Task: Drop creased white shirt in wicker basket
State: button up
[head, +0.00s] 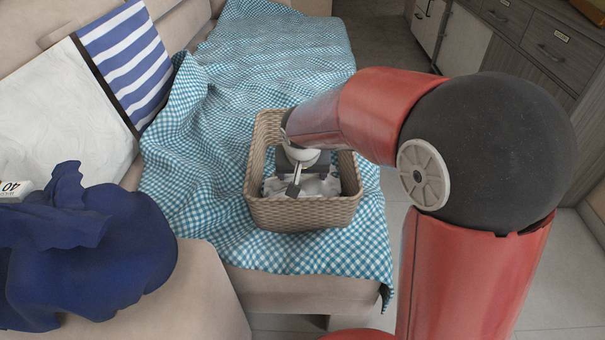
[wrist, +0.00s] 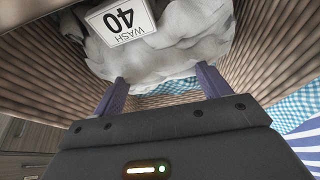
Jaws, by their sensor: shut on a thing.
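The wicker basket (head: 300,213) stands on the checked cloth, and its woven walls (wrist: 262,60) surround my fingers in the wrist view. The creased white shirt (head: 322,186) is inside the basket, partly hidden by my arm. In the wrist view the shirt (wrist: 185,50) is a crumpled grey-white heap with a "WASH 40" tag (wrist: 122,20) on it. My gripper (head: 294,187) reaches down into the basket. In the wrist view my gripper (wrist: 163,76) has its two purple fingers apart, shut on the shirt at its near edge. Whether the shirt rests on the basket floor is hard to tell.
A blue-and-white checked cloth (head: 219,100) covers the seat under the basket. A dark blue garment heap (head: 95,250) lies at the left, beside a white label (head: 14,190). A striped cushion (head: 128,62) leans behind. Drawers (head: 548,48) stand at the back right.

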jog(key=shift+f+b, duration=0.6)
jog(key=shift+b, duration=0.1)
jog(key=o, duration=1.4)
jog(key=shift+o, duration=0.2)
jog(key=shift+r, duration=0.1)
jog(key=shift+r+p, duration=0.2)
jog(key=shift+p, duration=0.1)
jog(key=p+v, duration=0.2)
jog(key=v, duration=1.1)
jog(key=s+d+t, duration=0.1)
jog(key=s+d, duration=1.4)
jog(key=s, duration=0.3)
jog(key=shift+s+d, duration=0.3)
jog(key=shift+s, duration=0.1)
